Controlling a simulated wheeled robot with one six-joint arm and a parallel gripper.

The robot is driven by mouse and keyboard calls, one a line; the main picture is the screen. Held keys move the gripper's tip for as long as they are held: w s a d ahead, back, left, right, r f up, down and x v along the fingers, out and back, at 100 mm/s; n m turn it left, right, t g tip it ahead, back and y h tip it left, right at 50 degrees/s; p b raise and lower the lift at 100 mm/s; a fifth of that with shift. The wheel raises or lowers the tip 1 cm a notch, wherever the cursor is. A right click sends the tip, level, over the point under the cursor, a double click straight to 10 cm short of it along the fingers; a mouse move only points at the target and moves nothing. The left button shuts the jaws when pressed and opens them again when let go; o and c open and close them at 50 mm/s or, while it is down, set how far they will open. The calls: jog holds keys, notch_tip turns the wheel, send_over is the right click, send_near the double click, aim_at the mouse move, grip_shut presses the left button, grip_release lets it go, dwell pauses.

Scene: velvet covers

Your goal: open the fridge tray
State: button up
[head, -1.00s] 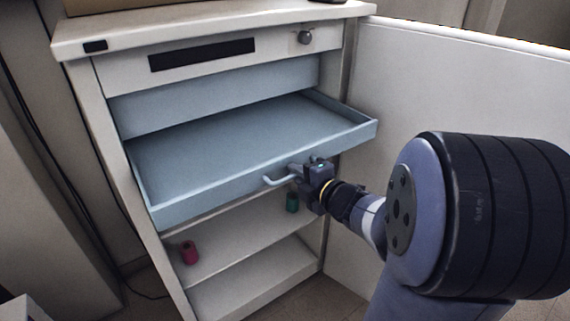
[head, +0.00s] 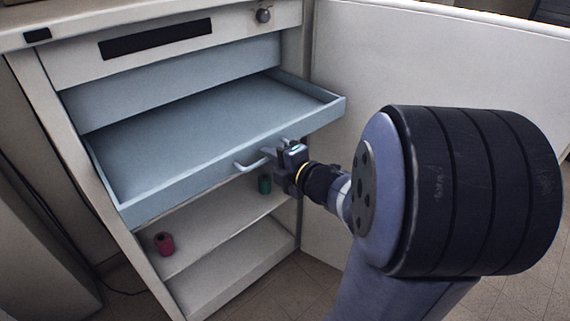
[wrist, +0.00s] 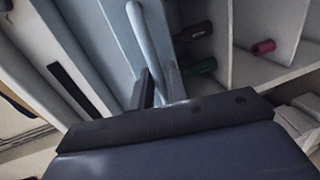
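The fridge tray (head: 200,125) is a wide pale-blue drawer, pulled well out of the white cabinet and empty inside. Its bar handle (head: 248,164) is on the front face, and it also runs down the wrist view (wrist: 140,35) towards my fingers. My gripper (head: 270,152) is at the right end of the handle. Its fingers look spread apart in the head view. In the wrist view the two fingers (wrist: 160,85) stand on either side of the handle bar. Whether they touch it is hard to tell.
The white cabinet door (head: 420,60) stands open on the right. A dark knob (head: 263,15) is above the tray. Tiled floor (head: 530,270) shows at lower right.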

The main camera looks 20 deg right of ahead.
jog(key=v, duration=1)
jog(key=shift+p, duration=0.4)
jog(key=shift+s, duration=0.1)
jog(key=shift+b+x, duration=0.5)
jog(key=shift+x, duration=4.95)
jog(key=shift+r, duration=0.1)
